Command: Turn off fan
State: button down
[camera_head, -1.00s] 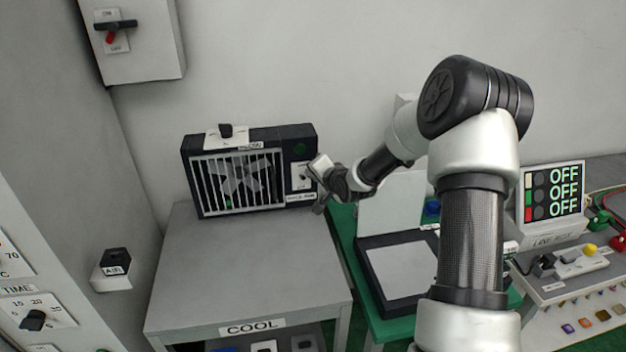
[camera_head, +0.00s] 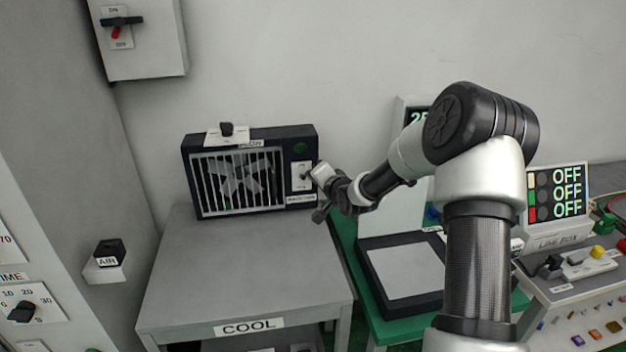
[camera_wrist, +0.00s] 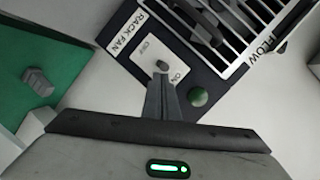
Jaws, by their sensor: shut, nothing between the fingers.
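The rack fan (camera_head: 238,182) is a dark box with a white grille, standing on the grey table. Its switch plate (camera_head: 301,176) is on the right of its front, below a green round lamp (camera_head: 300,148). In the wrist view the white plate (camera_wrist: 148,60) has OFF at the upper left and ON at the lower right, with a small lever (camera_wrist: 162,66) between. My gripper (camera_wrist: 161,84) is shut and empty, with its tips right at the lever on the ON side. I cannot tell whether they touch. In the head view my gripper (camera_head: 311,178) is beside the plate.
A knob on a white plate (camera_head: 227,132) sits atop the fan. The grey table (camera_head: 250,260) is clear in front. A green table (camera_head: 350,235) with a dark-framed panel (camera_head: 400,275) stands to the right. A switch box (camera_head: 140,40) hangs on the wall.

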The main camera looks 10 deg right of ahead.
jog(key=shift+f+b, duration=0.3)
jog(key=shift+b, duration=0.05)
jog(key=f+t+b, duration=0.1)
jog(key=b, duration=0.3)
jog(key=f+t+b, duration=0.1)
jog(key=b, duration=0.3)
jog(key=shift+s+a+n+t+y, duration=0.1)
jog(key=shift+s+n+t+y, duration=0.2)
jog(key=shift+s+t, duration=0.1)
jog(key=shift+f+b, duration=0.25)
jog(key=shift+b, duration=0.35)
jog(key=shift+f, duration=0.2)
